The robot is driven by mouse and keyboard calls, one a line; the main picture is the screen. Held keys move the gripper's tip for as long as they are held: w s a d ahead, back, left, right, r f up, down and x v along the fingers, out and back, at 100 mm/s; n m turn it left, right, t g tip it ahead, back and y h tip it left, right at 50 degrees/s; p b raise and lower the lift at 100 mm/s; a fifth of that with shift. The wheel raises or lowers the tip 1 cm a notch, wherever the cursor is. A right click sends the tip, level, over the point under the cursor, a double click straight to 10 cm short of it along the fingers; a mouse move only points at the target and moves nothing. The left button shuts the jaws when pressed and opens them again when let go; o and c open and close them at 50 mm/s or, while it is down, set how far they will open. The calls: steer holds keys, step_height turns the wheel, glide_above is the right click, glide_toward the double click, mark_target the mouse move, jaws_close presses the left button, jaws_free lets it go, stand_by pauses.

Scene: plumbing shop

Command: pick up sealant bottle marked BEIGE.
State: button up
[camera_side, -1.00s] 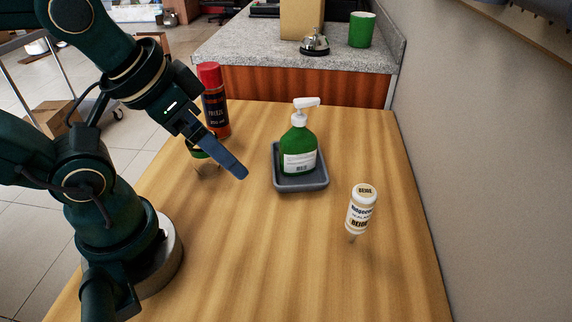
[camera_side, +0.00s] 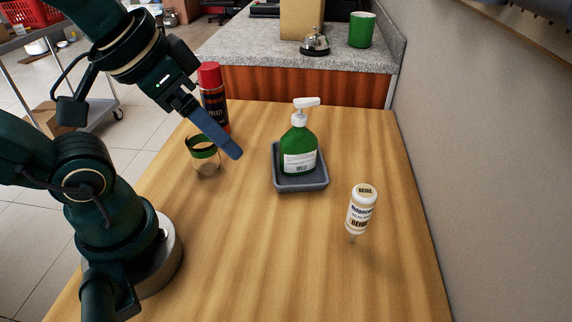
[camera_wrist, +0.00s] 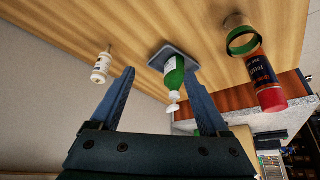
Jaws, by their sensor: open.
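The sealant bottle marked BEIGE (camera_side: 361,209) is a small white bottle with dark lettering, standing nozzle down at the right of the wooden table. It also shows at the left in the wrist view (camera_wrist: 101,68), outside my gripper's left finger. My gripper (camera_side: 238,155) is above the table, left of the green pump bottle and well apart from the sealant bottle. In the wrist view my gripper (camera_wrist: 160,85) has its two blue fingers spread, with nothing held between them.
A green pump bottle (camera_side: 298,150) stands in a grey tray (camera_side: 301,187) at the table's middle. A red-capped spray can (camera_side: 213,97) and a green-rimmed clear jar (camera_side: 204,159) stand at the left. A wall (camera_side: 480,150) runs along the right. The front of the table is clear.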

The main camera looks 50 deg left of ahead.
steer(key=w+a+r+t+y, duration=0.2)
steer(key=w+a+r+t, duration=0.1)
steer(key=w, duration=0.3)
steer(key=w+a+r+t+y, duration=0.1)
steer(key=w+a+r+t, duration=0.15)
steer(key=w, duration=0.35)
steer(key=w+d+r+m+t+h, duration=0.3)
steer(key=w+d+t+h, duration=0.15)
steer(key=w, duration=0.25)
steer(key=m+g+h, duration=0.8)
steer(key=h, duration=0.2)
glide_above(358, 219)
steer(key=a, duration=0.3)
step_height(358, 219, down, 7)
steer(key=shift+y, duration=0.25)
steer(key=shift+w+d+f, duration=0.5)
steer(key=shift+d+f, duration=0.2)
steer(key=shift+f, duration=1.6)
steer(key=shift+w+d+f, duration=0.5)
steer(key=shift+d+f, duration=0.2)
steer(key=shift+f, duration=1.55)
steer(key=shift+w+d+f, duration=0.5)
steer(key=shift+d+f, duration=0.2)
steer(key=shift+f, duration=1.6)
jaws_close()
steer(key=shift+r, duration=0.15)
